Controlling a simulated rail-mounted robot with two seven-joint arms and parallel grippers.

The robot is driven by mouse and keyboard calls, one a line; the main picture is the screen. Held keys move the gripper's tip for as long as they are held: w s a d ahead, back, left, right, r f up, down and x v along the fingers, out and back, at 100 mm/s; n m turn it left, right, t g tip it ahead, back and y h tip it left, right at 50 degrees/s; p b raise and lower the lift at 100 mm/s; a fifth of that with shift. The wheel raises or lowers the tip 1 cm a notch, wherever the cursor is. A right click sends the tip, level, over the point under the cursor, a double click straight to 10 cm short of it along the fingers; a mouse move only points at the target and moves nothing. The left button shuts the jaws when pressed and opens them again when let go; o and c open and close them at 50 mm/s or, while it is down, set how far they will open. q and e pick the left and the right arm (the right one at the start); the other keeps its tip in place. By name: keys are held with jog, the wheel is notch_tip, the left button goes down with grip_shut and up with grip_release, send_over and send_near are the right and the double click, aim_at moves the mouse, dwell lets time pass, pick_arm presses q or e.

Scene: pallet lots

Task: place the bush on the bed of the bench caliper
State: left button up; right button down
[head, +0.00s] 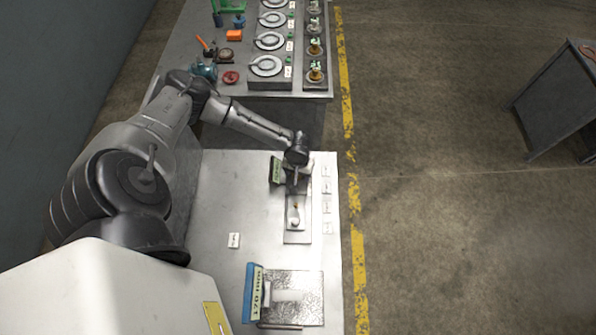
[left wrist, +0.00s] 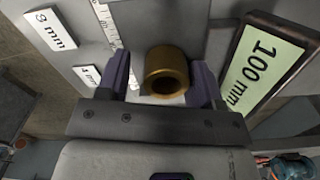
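The bush (left wrist: 167,72) is a short bronze-coloured ring. In the left wrist view it stands between the two fingers of my left gripper (left wrist: 160,80), and a gap shows between it and the left finger. My left gripper is open around it. In the head view, my left gripper (head: 296,184) is low over the far end of a narrow grey device that appears to be the bench caliper (head: 298,237). Its green sign (head: 276,170) reads 100 mm in the left wrist view (left wrist: 262,68). The bush is not clear in the head view. My right gripper is out of view.
A steel plate (head: 308,290) with a blue-framed sign (head: 252,292) is at the near end of the table. Several small white labels (head: 326,187) lie right of the device. A far bench (head: 190,88) holds round dials.

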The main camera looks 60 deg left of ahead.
pick_arm(q)
jog(key=shift+o, duration=0.2)
jog(key=shift+s+a, duration=0.15)
notch_tip(320, 180, up, 12)
jog(key=p, duration=0.1)
jog(key=shift+r, duration=0.15)
dwell(0.4)
